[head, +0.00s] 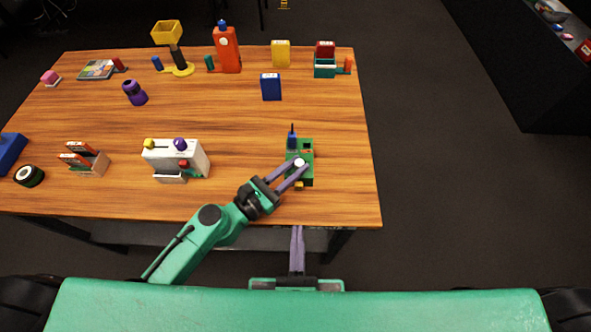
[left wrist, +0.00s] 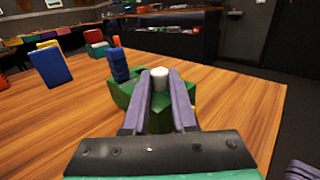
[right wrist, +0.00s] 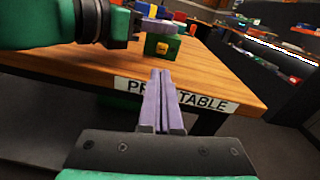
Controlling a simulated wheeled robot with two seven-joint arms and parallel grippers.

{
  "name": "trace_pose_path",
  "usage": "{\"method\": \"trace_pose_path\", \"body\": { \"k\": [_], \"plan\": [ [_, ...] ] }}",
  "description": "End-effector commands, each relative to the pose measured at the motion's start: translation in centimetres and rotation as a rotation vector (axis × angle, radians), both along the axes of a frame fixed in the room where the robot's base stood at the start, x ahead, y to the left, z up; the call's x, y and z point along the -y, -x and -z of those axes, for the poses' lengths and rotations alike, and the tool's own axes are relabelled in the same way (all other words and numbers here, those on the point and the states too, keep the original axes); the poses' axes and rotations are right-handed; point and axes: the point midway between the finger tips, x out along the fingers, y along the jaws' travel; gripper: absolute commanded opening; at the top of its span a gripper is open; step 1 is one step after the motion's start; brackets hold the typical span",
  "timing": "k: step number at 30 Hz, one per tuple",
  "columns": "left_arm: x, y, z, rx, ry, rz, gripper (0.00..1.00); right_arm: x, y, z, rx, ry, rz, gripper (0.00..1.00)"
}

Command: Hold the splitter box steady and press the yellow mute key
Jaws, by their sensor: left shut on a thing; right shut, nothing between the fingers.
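The green splitter box (head: 307,175) sits near the table's front right, with a blue piece standing at its back and a white knob (left wrist: 160,78) on top. My left gripper (head: 294,170) is shut on the white knob; its fingers lie on both sides of it. The yellow mute key (head: 299,185) is on the box's front face and also shows in the right wrist view (right wrist: 162,48). My right gripper (right wrist: 162,72) is shut and empty, in front of the table edge and apart from the key. In the head view its fingers (head: 297,230) point toward the box.
The wooden table (head: 240,130) has clear room around the box. A white panel with a purple ball (head: 178,158) stands to the left. A blue block (head: 271,87) and a red bottle (head: 227,50) stand farther back. A sign (right wrist: 175,93) is on the table's front edge.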

Motion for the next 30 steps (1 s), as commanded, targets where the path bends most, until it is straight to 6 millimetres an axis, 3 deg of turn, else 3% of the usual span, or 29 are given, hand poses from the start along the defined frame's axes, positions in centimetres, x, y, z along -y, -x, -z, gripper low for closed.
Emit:
{"method": "trace_pose_path", "body": {
  "k": [5,9,12,16,20,21,25,30],
  "plan": [
    [0.0,0.0,0.0,0.000,0.000,0.000,0.00,0.3,1.0,5.2,-0.223,-0.069,-0.059,0.00],
    [0.0,0.0,0.0,0.000,0.000,0.000,0.00,1.5,2.1,10.7,-0.640,-0.659,0.084,0.00],
    [0.0,0.0,0.0,0.000,0.000,0.000,0.00,0.8,3.8,12.4,-0.888,-1.161,0.243,0.00],
    [0.0,0.0,0.0,0.000,0.000,0.000,0.00,-0.9,5.1,11.0,-1.126,-1.859,0.481,0.00],
    [0.0,0.0,0.0,0.000,0.000,0.000,0.00,-1.5,4.3,6.1,-1.275,-2.588,0.710,0.00],
    [0.0,0.0,0.0,0.000,0.000,0.000,0.00,-1.3,3.7,4.4,1.276,2.734,-0.749,0.00],
    [0.0,0.0,0.0,0.000,0.000,0.000,0.00,0.1,1.9,0.6,0.990,2.392,-0.632,0.00],
    [0.0,0.0,0.0,0.000,0.000,0.000,0.00,1.2,1.0,-1.1,0.873,2.230,-0.572,0.00]
  ]
}}
